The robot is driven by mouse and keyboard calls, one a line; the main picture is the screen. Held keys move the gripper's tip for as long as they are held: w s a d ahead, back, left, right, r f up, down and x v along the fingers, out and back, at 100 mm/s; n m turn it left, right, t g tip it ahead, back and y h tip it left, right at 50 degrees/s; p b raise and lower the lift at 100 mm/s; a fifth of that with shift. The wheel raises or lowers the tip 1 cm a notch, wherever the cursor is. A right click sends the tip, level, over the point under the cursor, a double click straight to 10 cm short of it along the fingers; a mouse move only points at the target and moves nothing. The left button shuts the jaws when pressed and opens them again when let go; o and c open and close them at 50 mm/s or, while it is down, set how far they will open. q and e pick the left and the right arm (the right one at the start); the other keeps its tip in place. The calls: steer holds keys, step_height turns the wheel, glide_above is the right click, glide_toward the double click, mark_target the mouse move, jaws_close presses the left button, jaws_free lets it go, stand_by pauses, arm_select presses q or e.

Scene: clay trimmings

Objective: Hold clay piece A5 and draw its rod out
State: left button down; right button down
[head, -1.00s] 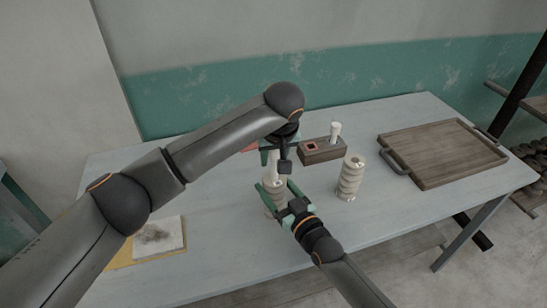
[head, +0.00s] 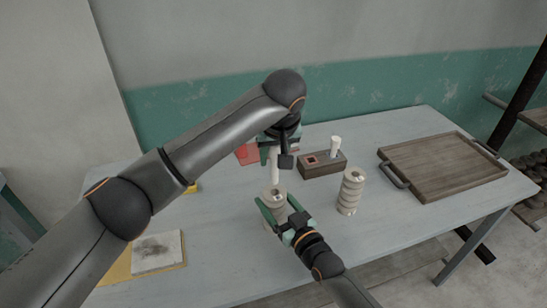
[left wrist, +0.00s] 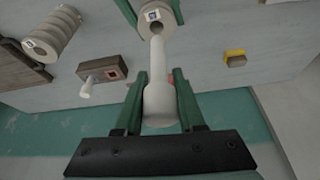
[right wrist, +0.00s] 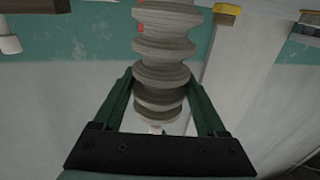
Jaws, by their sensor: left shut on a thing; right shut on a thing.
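A ribbed, pale clay piece (head: 274,192) stands upright on the table; I take it for A5, but its label is too small to read. My right gripper (head: 277,204) is shut around its side, and the ribbed body fills the right wrist view (right wrist: 164,60). My left gripper (head: 273,157) is above it, shut on the white rod (head: 275,172). In the left wrist view the rod (left wrist: 157,65) runs from my fingers to the clay piece's top hole (left wrist: 155,27). I cannot tell whether its tip is still inside the hole.
A second ribbed clay piece (head: 351,192) stands to the right. Behind it are a wooden block (head: 318,166) with a white rod upright in it and a wooden tray (head: 440,170). A grey pad (head: 157,252) lies at front left. A red object (head: 247,155) is partly hidden by my left arm.

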jaws_free()
steer(key=shift+s, duration=0.1)
